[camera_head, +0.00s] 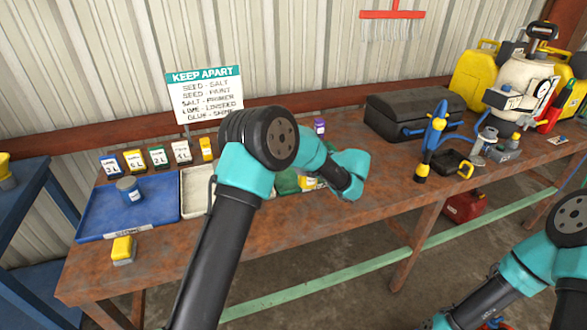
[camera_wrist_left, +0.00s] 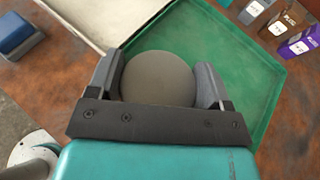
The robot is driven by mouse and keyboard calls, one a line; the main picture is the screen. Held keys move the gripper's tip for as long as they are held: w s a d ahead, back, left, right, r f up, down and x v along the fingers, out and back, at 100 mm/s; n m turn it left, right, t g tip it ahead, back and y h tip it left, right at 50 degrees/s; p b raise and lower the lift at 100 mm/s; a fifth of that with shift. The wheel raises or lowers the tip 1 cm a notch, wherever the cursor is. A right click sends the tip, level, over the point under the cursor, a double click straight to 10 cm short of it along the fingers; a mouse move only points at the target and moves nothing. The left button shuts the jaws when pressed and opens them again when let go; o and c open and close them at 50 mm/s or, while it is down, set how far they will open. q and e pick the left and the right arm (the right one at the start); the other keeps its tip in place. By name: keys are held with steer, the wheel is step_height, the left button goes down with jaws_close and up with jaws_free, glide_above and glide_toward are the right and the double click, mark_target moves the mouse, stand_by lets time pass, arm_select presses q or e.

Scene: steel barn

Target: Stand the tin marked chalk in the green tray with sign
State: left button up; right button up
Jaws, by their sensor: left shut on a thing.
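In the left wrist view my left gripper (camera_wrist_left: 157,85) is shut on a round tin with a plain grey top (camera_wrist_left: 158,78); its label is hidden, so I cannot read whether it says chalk. The tin is over the green tray (camera_wrist_left: 215,30); I cannot tell whether it touches the floor. In the head view my left arm hides most of the green tray (camera_head: 287,183), the gripper and the tin. A sign (camera_head: 205,95) headed KEEP APART stands behind the trays. My right gripper (camera_head: 492,322) is at the bottom right, cut by the frame edge.
A blue tray (camera_head: 95,222) holds a grey-blue tin (camera_head: 129,189); a pale tray (camera_head: 190,207) lies between it and the green one. A yellow-topped block (camera_head: 123,250) sits in front. Several small labelled containers line the back. A black case (camera_head: 410,112) is at right.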

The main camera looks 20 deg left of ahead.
arm_select(q)
steer(key=shift+w, duration=0.15)
steer(key=w+a+f, duration=0.1)
steer(key=w+a, duration=0.3)
steer(key=w, duration=1.1)
steer(key=shift+a+f, duration=0.2)
steer(key=shift+w+f, duration=0.15)
steer(key=shift+f, duration=1.6)
steer(key=shift+f, duration=0.15)
steer(key=o, duration=1)
steer(key=shift+o, duration=0.2)
